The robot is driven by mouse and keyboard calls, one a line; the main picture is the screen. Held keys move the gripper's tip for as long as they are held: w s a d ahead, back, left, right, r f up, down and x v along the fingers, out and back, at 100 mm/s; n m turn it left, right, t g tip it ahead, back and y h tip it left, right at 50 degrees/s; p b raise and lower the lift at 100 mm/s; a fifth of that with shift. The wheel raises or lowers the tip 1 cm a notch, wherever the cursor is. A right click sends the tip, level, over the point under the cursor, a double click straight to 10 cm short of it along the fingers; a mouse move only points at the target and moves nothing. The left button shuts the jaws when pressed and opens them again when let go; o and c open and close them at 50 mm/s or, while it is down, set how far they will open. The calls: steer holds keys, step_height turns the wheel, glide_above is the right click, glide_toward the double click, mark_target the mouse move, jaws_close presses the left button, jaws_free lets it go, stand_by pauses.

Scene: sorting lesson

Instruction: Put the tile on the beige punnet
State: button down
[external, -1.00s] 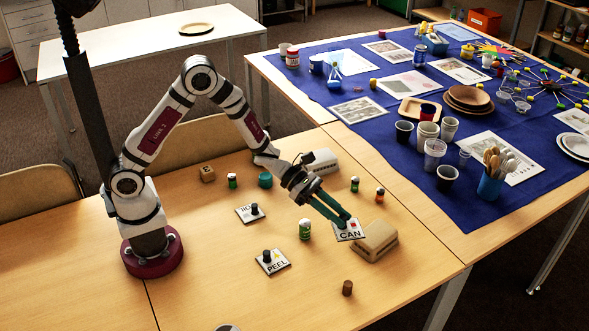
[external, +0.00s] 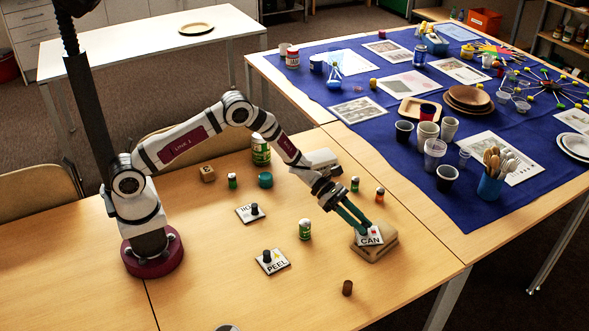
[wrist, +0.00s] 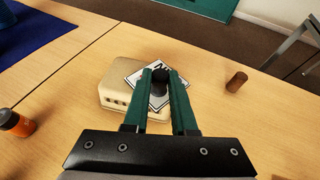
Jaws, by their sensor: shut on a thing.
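My gripper (external: 364,224) is shut on the dark knob of a white tile (external: 370,240) marked CAN. In the wrist view, my green fingers (wrist: 160,78) close on the knob, and the tile (wrist: 133,69) shows partly behind them. The beige punnet (external: 376,253) is a low, box-like shape with its closed side up. The tile is over its top, overlapping it in both views; I cannot tell whether they touch. In the wrist view the punnet (wrist: 112,92) reaches out to the left of the tile.
Other knobbed tiles, one marked PEEL (external: 273,262) and another (external: 249,213), lie left. A white box (external: 320,160) lies behind. The table's front right is mostly clear.

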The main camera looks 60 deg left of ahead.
steer(key=c, duration=0.7)
jaws_free()
steer(key=shift+f, duration=0.1)
